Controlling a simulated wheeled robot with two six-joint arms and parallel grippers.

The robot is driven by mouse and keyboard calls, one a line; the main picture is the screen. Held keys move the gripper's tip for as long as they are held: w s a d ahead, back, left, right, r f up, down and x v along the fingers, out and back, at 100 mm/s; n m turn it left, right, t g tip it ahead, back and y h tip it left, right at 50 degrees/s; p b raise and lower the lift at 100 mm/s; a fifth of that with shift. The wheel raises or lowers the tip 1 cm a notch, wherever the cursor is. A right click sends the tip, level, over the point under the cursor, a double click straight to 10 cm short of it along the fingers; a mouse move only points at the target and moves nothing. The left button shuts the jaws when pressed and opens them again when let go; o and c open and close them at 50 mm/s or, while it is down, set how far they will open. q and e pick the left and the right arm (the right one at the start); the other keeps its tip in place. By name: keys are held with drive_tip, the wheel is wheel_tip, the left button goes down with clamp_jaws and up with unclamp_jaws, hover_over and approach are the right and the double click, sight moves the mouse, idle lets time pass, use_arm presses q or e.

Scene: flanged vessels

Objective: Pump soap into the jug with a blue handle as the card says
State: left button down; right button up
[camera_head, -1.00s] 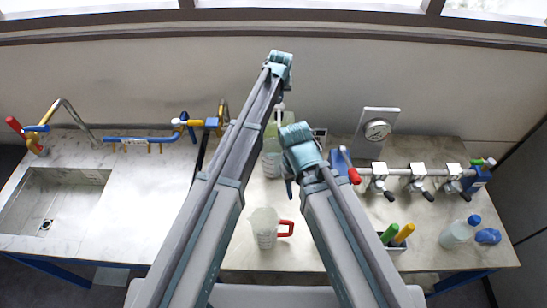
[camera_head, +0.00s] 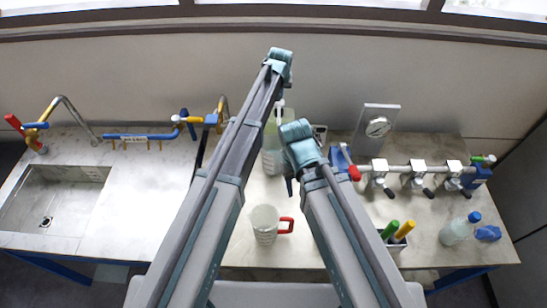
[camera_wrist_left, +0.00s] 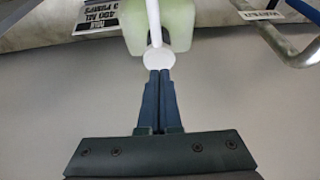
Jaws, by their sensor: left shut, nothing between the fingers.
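In the left wrist view a pale green soap bottle (camera_wrist_left: 178,22) has a white pump (camera_wrist_left: 158,58) on top. My left gripper (camera_wrist_left: 159,73) is shut and empty, with its tips right at the round pump head; I cannot tell whether they touch. A card (camera_wrist_left: 98,17) with upside-down print lies beside the bottle; I cannot read it surely. In the head view the bottle (camera_head: 271,135) is partly hidden between my arms. A clear jug (camera_head: 264,224) with a red handle stands near the front. I see no blue handle on a jug. My right gripper (camera_head: 290,186) is mostly hidden under its wrist.
A sink (camera_head: 50,205) and blue pipework (camera_head: 140,137) are at left. Bare bench lies left of the jug.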

use_arm(q)
drive_tip(key=shift+f+b, duration=1.4)
drive_tip(key=shift+f, duration=0.15)
drive_tip(key=shift+r, duration=0.15)
drive_tip(key=shift+r+p, duration=1.75)
drive_tip(key=shift+p, duration=0.15)
drive_tip(key=shift+f, duration=0.25)
